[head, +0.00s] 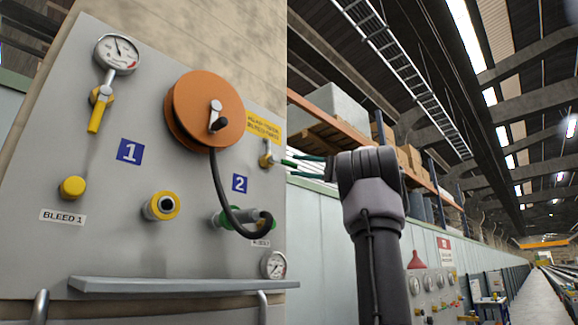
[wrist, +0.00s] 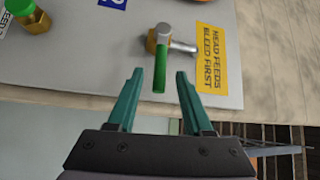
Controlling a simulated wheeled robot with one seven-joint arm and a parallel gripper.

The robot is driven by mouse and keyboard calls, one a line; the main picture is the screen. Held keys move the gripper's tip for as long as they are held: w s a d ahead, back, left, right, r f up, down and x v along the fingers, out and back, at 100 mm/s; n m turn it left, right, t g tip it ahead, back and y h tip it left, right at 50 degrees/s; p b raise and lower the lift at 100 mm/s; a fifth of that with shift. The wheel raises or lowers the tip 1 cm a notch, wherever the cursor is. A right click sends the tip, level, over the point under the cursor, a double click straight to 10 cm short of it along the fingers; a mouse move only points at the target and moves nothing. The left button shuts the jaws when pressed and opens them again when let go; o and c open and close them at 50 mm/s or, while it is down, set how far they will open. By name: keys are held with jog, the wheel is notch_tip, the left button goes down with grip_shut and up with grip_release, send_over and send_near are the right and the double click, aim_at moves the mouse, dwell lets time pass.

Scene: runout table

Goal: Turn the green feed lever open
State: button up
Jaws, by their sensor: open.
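The green feed lever (wrist: 160,67) hangs from a brass valve body (wrist: 156,40) with a silver stem in the wrist view. Its tip points toward my gripper (wrist: 160,73). My gripper is open, with one teal finger on each side of the lever's lower part. Gaps show on both sides, and I see no contact. In the head view the brass valve (head: 265,158) is near the panel's right edge. My gripper (head: 287,167) reaches it from the right; the lever is hard to tell from the fingers there.
The grey panel (head: 110,180) carries a yellow lever (head: 95,118), gauge (head: 118,54), orange reel (head: 180,110) with black hose (head: 219,190), yellow knob (head: 72,187) and yellow-ringed port (head: 161,206). A yellow sign (wrist: 208,58) is beside the valve. A shelf (head: 180,284) juts out below.

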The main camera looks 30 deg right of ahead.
aim_at(294, 165)
jog(key=shift+x, duration=1.85)
grip_shut()
